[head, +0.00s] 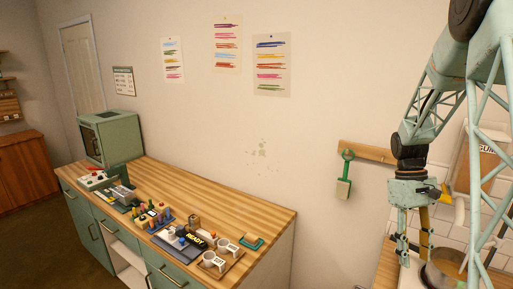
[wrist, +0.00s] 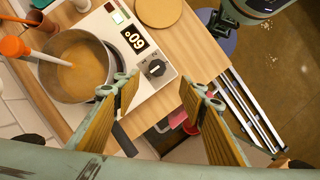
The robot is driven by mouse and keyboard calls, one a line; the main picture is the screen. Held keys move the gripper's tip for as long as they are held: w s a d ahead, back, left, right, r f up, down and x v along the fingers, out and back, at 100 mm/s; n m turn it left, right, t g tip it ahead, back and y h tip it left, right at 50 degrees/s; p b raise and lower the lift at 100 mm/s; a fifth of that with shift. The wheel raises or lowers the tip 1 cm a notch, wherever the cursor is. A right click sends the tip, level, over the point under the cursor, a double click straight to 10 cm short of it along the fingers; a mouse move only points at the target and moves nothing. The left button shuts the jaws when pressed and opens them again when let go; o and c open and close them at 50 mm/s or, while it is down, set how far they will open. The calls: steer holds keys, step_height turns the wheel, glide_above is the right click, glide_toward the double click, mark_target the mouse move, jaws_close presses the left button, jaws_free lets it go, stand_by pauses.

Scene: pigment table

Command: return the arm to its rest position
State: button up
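My arm hangs at the right of the head view, with my gripper (head: 413,250) pointing down beside a metal pot (head: 447,268). In the wrist view my gripper (wrist: 165,92) is open, its two ribbed fingers wide apart with nothing held between them. The pot (wrist: 62,98) holds an orange-tan liquid and stands on a white hot plate (wrist: 128,52), left of my fingers. The hot plate has a display that seems to read 60 and a black knob.
A round tan disc (wrist: 158,10) lies beyond the hot plate. In the head view, a wooden counter (head: 255,210) carries cups, a READY sign and small bottles.

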steer(key=s+a+r+m+t+b, duration=0.1)
steer(key=s+a+r+t+b, duration=0.1)
steer(key=s+a+r, duration=0.5)
steer(key=s+a+r+t+b, duration=0.2)
steer(key=s+a+r, duration=0.1)
steer(key=a+r, duration=0.7)
steer(key=s+a+t+b, duration=0.2)
steer(key=s+a, duration=0.4)
steer(key=s, duration=0.4)
steer(key=s+a+t+b, duration=0.2)
steer(key=s+a, duration=0.5)
steer(key=s, duration=0.3)
steer(key=shift+a+r+m+y, duration=0.25)
steer(key=shift+a+m+y, duration=0.05)
steer(key=shift+m+y, duration=0.1)
